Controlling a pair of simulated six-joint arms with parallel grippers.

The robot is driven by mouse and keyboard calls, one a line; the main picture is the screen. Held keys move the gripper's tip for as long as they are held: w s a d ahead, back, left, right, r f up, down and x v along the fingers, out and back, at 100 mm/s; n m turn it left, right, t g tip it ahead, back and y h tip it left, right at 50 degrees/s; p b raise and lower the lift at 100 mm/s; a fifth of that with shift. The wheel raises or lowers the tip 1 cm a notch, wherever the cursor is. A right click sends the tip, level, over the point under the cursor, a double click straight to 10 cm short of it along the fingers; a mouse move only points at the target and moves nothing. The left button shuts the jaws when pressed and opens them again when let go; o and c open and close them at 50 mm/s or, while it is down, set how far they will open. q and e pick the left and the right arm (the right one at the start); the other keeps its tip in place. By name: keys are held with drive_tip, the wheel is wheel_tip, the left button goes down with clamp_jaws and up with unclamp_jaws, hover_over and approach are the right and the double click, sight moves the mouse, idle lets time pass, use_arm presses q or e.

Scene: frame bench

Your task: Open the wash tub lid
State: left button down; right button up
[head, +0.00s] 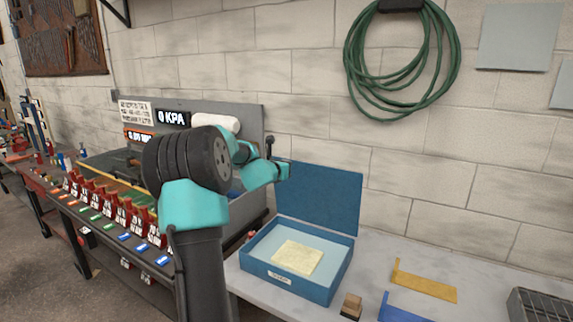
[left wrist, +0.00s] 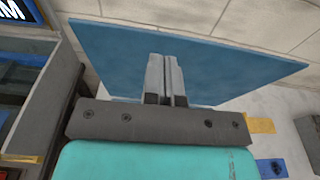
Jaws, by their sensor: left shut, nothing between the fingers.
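The wash tub is a blue open box (head: 290,279) with a label on its front, on the pale bench. Its blue lid (head: 325,196) stands raised along the back edge, roughly upright. A pale yellow slab (head: 297,257) lies inside on a light blue surface. My left gripper (left wrist: 165,60) is shut and empty, its two fingers side by side in front of the lid (left wrist: 220,68) in the left wrist view. Whether they touch the lid is unclear. In the head view my left wrist is by the lid's upper left; the fingertips are not clear there. My right gripper is out of view.
The pale bench (head: 377,262) holds a small wooden block (head: 351,305), a yellow bracket (head: 425,285), a blue bracket (head: 400,310) and a grey crate (head: 540,305). A green hose (head: 352,62) hangs on the wall. Red fixtures line the left bench.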

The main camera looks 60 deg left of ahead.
use_arm(q)
drive_tip(key=s+d+r, duration=0.3)
drive_tip(key=s+r, duration=0.2)
drive_tip(key=s, duration=0.1)
drive_tip(key=shift+d+r, duration=0.2)
drive_tip(key=shift+r, duration=0.05)
drive_tip(key=shift+s+f, duration=0.1)
drive_tip(key=shift+s, duration=0.05)
